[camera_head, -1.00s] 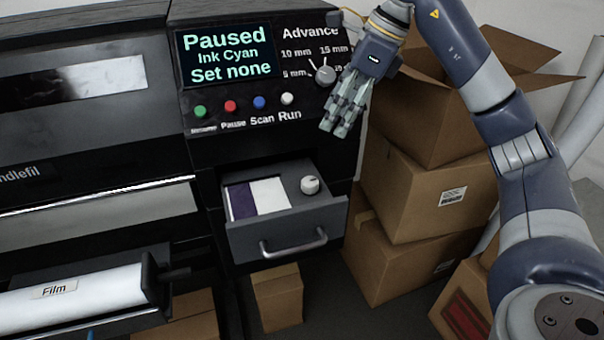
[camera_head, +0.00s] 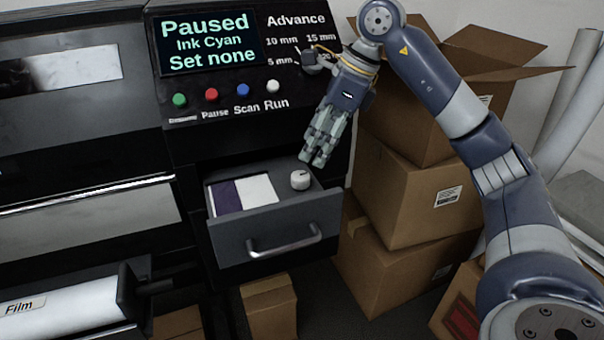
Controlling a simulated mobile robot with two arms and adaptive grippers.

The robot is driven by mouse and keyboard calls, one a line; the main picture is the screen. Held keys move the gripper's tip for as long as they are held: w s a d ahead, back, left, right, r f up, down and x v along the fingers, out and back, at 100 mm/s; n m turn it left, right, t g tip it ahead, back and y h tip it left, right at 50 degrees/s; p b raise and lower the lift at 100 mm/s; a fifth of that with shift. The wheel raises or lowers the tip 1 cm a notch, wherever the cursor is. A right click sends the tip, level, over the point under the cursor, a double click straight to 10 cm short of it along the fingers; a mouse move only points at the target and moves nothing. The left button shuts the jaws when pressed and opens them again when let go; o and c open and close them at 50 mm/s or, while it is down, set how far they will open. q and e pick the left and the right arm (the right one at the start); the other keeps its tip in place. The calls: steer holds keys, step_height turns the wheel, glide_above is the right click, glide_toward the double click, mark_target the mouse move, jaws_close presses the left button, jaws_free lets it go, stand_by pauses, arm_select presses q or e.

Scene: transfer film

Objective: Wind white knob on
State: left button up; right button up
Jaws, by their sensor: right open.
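The white knob (camera_head: 300,180) stands upright on the right part of the open drawer (camera_head: 275,222), beside a purple and white panel (camera_head: 242,194). My right gripper (camera_head: 316,160) points down, just above and slightly to the right of the knob, apart from it as far as I can tell. Its jaws are open and empty. A dark dial under the Advance label (camera_head: 298,20) is partly hidden by my right gripper's wrist. My left gripper is not in view.
The screen (camera_head: 208,43) reads Paused, Ink Cyan, Set none. Green, red, blue and white buttons (camera_head: 273,87) sit below it. Stacked cardboard boxes (camera_head: 400,200) stand close on the right. A film roll (camera_head: 60,305) lies at the lower left. The drawer handle (camera_head: 284,242) sticks out in front.

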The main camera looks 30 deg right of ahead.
mark_target(300, 175)
steer(key=x, duration=0.8)
steer(key=shift+c, duration=0.4)
steer(key=c, duration=1)
